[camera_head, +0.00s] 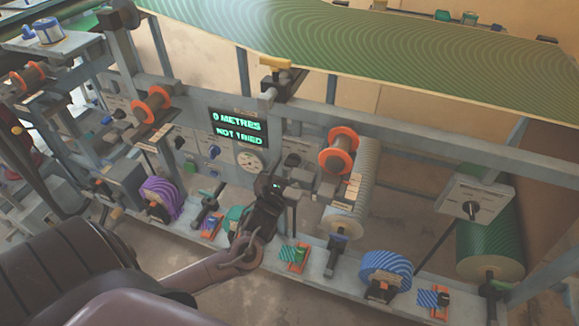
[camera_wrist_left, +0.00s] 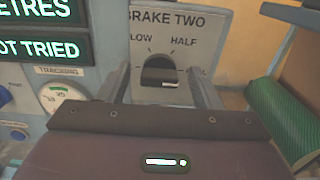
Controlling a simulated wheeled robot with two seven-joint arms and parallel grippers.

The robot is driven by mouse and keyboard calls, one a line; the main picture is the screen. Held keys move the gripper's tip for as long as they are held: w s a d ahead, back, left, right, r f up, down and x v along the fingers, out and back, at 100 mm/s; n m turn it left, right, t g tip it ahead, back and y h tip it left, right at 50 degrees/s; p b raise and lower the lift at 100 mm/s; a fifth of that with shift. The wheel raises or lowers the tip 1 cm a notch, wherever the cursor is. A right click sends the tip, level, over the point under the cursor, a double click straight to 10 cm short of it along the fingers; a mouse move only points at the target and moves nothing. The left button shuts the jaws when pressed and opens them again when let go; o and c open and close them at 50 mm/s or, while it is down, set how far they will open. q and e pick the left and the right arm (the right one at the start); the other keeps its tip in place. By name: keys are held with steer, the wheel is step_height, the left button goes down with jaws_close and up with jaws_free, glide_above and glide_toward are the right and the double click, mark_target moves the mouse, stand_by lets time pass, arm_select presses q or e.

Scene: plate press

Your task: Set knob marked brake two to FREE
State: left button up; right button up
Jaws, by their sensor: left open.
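The brake two knob (camera_wrist_left: 158,71) is black and sits on a pale panel (camera_wrist_left: 205,22) marked BRAKE TWO. The words LOW and HALF show above it; the word FREE is not visible, and the knob's exact setting is hard to tell. In the head view the knob (camera_head: 291,160) appears just above and right of my left gripper (camera_head: 274,184). In the left wrist view my left gripper (camera_wrist_left: 160,80) is open, with one finger on each side of the knob; I cannot tell whether they touch it. My right gripper is not in view.
A display (camera_head: 238,127) reads 0 METRES and NOT TRIED, above a round tracking gauge (camera_head: 251,161). An orange-ended spool (camera_head: 339,151) is to the right. A blue striped roll (camera_head: 385,270) is on the lower rail, and a green sheet (camera_head: 390,50) spans overhead.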

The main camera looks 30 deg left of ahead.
arm_select(q)
steer(key=c, duration=1)
